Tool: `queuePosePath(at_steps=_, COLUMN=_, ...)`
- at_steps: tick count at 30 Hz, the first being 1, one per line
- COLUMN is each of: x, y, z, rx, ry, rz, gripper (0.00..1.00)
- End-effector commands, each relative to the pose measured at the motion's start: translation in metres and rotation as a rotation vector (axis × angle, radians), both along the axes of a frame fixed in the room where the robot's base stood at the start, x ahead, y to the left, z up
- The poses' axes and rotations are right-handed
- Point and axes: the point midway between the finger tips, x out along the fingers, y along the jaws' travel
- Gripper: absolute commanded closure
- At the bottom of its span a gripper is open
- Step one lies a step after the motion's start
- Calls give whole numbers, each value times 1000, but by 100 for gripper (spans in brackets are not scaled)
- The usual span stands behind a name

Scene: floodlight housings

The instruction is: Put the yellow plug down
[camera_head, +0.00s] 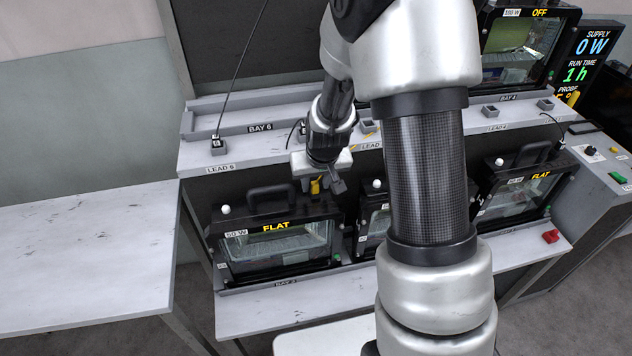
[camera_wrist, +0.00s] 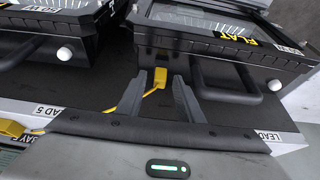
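The yellow plug (camera_wrist: 160,77) shows between the fingertips of my gripper (camera_wrist: 160,88) in the wrist view, with a thin yellow cord trailing from it toward the lower left. The fingers stand apart, with a visible gap on each side of the plug. In the head view my gripper (camera_head: 322,185) hangs below the upper shelf edge, with the plug (camera_head: 314,186) at its tip, behind the right end of the left floodlight housing (camera_head: 277,240) marked FLAT. I cannot tell whether the plug rests on anything or sits in a socket.
Another floodlight housing (camera_head: 374,222) is close on the right, partly hidden by my arm. A further FLAT housing (camera_head: 520,190) stands at the right. The shelf with lead labels (camera_head: 250,160) is just above my gripper. A bare side table (camera_head: 90,250) lies at the left.

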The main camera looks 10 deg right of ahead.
Motion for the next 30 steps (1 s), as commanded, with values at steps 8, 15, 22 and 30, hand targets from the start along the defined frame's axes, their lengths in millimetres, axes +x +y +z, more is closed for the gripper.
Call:
queuePosePath(at_steps=8, x=-4, y=0, z=25, rx=0, ry=-3, rz=1, gripper=67)
queuePosePath(at_steps=15, x=-25, y=1, z=77, rx=1, ry=-5, rz=1, gripper=67)
queuePosePath(at_steps=22, x=-41, y=1, z=112, rx=0, ry=-2, rz=1, gripper=67)
queuePosePath(at_steps=30, x=-58, y=1, z=146, rx=11, ry=-14, rz=-1, gripper=67)
